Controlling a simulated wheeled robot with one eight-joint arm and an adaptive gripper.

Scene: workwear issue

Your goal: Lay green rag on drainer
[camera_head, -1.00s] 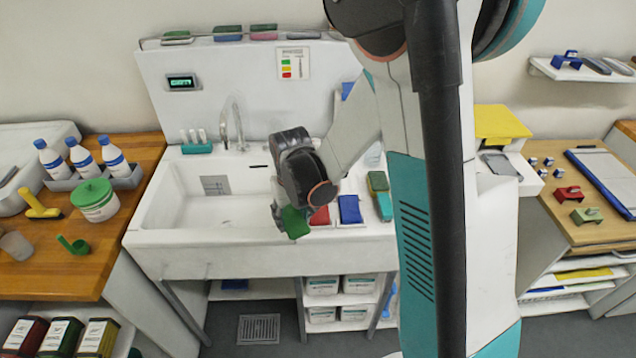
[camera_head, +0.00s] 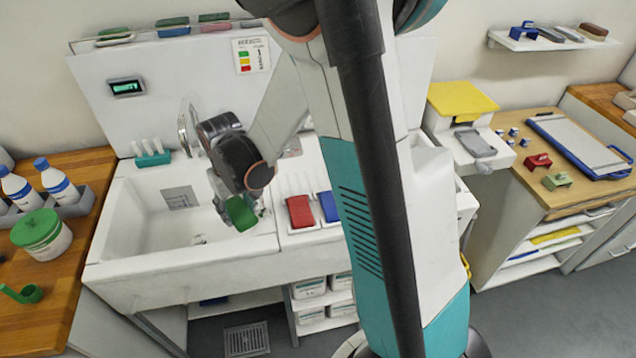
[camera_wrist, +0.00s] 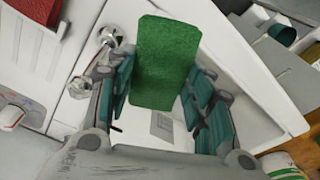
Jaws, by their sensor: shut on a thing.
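My gripper (camera_head: 228,204) is shut on the green rag (camera_head: 240,212), a thick flat pad, and holds it above the right part of the sink basin (camera_head: 150,235). In the wrist view the green rag (camera_wrist: 165,62) stands out lengthwise between the teal fingers (camera_wrist: 163,98). The white ribbed drainer (camera_head: 297,183) is just right of the basin. A red rag (camera_head: 300,212) and a blue rag (camera_head: 328,207) lie on it. The drainer also shows at the left of the wrist view, with part of the red rag (camera_wrist: 36,8). My arm hides the drainer's right side.
A tap (camera_head: 187,130) rises behind the basin, and a teal holder (camera_head: 153,158) stands on the back ledge. Several coloured pads lie on top of the splashback (camera_head: 170,70). A wooden counter (camera_head: 70,275) with bottles and a green-lidded tub (camera_head: 42,238) is left.

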